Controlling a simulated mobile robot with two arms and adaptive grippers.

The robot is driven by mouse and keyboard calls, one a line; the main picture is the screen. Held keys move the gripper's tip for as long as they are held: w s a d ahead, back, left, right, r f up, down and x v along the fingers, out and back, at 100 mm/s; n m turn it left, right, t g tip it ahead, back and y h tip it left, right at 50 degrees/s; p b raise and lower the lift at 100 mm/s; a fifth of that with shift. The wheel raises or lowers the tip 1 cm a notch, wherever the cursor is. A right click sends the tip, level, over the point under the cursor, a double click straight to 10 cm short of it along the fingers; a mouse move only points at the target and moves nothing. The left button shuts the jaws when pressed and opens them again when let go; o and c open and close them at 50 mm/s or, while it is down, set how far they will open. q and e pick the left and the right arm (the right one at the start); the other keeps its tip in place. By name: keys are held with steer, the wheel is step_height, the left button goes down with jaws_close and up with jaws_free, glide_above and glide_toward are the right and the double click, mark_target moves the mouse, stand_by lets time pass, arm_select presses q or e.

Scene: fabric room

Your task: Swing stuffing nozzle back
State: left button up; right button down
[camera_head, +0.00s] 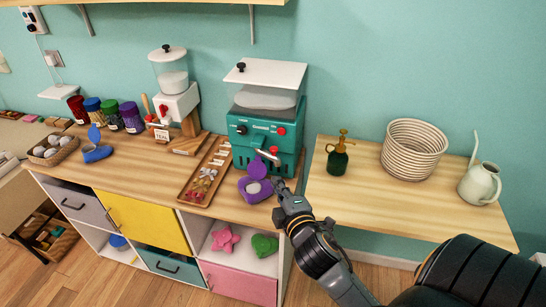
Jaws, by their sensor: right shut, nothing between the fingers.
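The teal stuffing machine (252,128), with a clear hopper and white lid, stands on the wooden counter near its right end. Its nozzle (268,156), a pale spout with a red part, sticks out at the front over a purple item (256,189). That item has a raised purple flap (258,168) and something pale in its middle. My right gripper (279,185) is shut and empty just right of the purple item, in front of the machine. I cannot tell whether it touches anything. My left gripper is out of view.
A wooden tray (188,195) of small parts lies left of the machine. A white dispenser (173,90) and several coloured jars stand farther left. A lower side table (365,215) holds a green spray bottle (338,160), a coiled basket (411,150) and a watering can (480,184).

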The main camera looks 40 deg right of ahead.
steer(key=p, duration=0.2)
glide_toward(268, 154)
step_height(268, 154, up, 3)
steer(key=w+a, duration=0.2)
steer(key=shift+w+d+f+p, duration=0.4)
steer(key=shift+w+d, duration=0.25)
steer(key=shift+d, duration=0.2)
steer(key=shift+w+d+f+p, duration=0.25)
steer(key=shift+w+d+f, duration=0.15)
steer(key=shift+w+d, duration=0.35)
steer(key=shift+s, duration=0.15)
steer(key=d, duration=0.2)
steer(key=d+p, duration=0.1)
steer(key=d, duration=0.1)
steer(key=shift+w+d, duration=0.1)
steer(key=shift+w, duration=0.15)
